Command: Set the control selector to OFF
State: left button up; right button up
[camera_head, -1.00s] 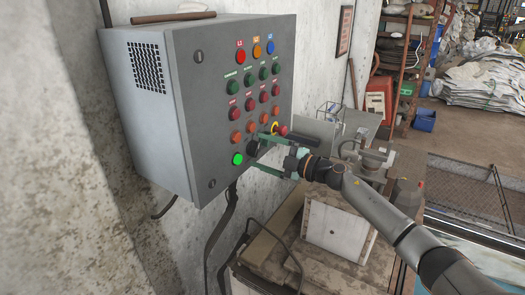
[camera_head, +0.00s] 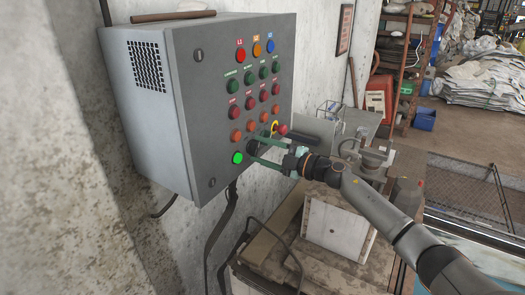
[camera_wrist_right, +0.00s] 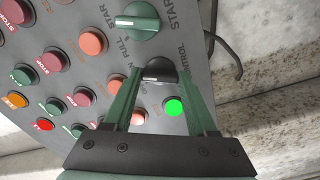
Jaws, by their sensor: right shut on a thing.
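The control selector is a black round knob with a short white mark, low on the grey control cabinet (camera_head: 235,60). In the right wrist view the selector (camera_wrist_right: 160,70) sits between the two green fingers of my right gripper (camera_wrist_right: 158,76), beside the partly covered word CONTROL. My left gripper is not in view.
A lit green button (camera_wrist_right: 173,107) is close beside the selector. A green knob marked START (camera_wrist_right: 137,20) and several red and orange buttons surround it. A red emergency button (camera_head: 282,129) protrudes near the upper finger. A cluttered bench (camera_head: 270,235) stands below.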

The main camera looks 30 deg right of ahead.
jog(key=shift+c, duration=0.6)
jog(key=shift+n, duration=0.4)
jog(key=shift+n+b, duration=1.85)
jog(key=shift+n, duration=2.75)
jog(key=o, duration=1.4)
jog(key=shift+c, duration=0.2)
